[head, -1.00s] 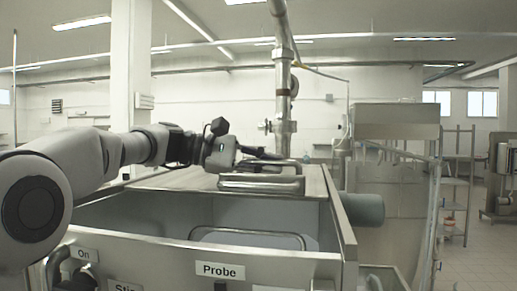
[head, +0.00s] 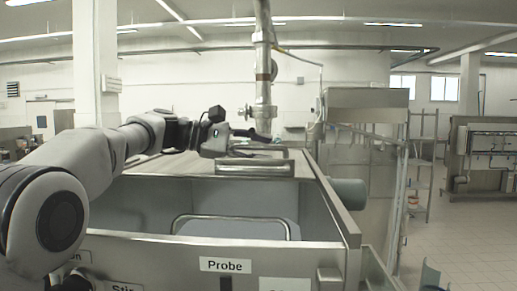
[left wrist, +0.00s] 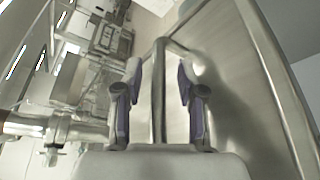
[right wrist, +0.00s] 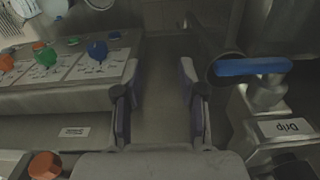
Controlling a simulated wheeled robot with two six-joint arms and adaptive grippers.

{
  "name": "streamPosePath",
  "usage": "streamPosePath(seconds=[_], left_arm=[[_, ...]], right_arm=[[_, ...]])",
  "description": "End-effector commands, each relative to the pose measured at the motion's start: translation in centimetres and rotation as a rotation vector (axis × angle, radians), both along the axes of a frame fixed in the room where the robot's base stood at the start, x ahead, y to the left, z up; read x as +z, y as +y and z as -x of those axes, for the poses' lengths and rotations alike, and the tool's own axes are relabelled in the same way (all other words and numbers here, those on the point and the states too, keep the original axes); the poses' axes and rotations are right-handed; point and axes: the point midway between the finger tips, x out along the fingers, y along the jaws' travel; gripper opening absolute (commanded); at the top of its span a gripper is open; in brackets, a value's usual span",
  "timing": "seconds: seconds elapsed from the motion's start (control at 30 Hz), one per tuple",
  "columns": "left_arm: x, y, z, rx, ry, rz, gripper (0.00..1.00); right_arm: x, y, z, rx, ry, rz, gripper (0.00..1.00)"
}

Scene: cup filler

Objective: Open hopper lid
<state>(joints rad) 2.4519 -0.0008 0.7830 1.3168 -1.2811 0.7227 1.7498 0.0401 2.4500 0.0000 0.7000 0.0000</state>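The hopper lid (head: 165,166) is a flat steel cover at the back of the steel hopper (head: 310,237), with a raised steel block (head: 253,167) near its right side. It lies flat. My left gripper (head: 262,137) is above the lid, just behind that block. In the left wrist view, the open left fingers (left wrist: 158,92) straddle a round steel bar handle (left wrist: 158,115), with a gap on each side. My right gripper (right wrist: 157,100) is open and empty in the right wrist view; it is not clearly visible in the head view.
The hopper front carries a "Probe" label (head: 225,265). In the right wrist view, a blue valve handle (right wrist: 252,67) stands near a "Drip" label (right wrist: 292,128), with a panel of coloured knobs (right wrist: 97,50) at left. A vertical pipe (head: 263,80) rises behind the lid. Floor shows at right.

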Motion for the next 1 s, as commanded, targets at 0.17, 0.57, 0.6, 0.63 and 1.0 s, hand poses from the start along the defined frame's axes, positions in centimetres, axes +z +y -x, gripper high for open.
streamPosePath(seconds=[0.17, 0.57, 0.6, 0.63, 1.0], left_arm=[[0.2, 0.6, 0.2, 0.001, 0.0, 0.001, 0.39], [2.1, 8.9, 2.9, 0.002, -0.001, 0.002, 0.39], [2.3, 9.6, 3.2, 0.001, -0.001, 0.002, 0.39], [2.4, 10.0, 3.3, 0.001, -0.002, 0.001, 0.39], [2.6, 11.1, 3.7, -0.001, -0.001, -0.001, 0.39]], right_arm=[[0.0, 0.0, 0.0, 0.0, 0.0, 0.0, 0.4], [0.0, 0.0, 0.0, 0.0, 0.0, 0.0, 0.4], [0.0, 0.0, 0.0, 0.0, 0.0, 0.0, 0.4], [0.0, 0.0, 0.0, 0.0, 0.0, 0.0, 0.4], [0.0, 0.0, 0.0, 0.0, 0.0, 0.0, 0.4]])
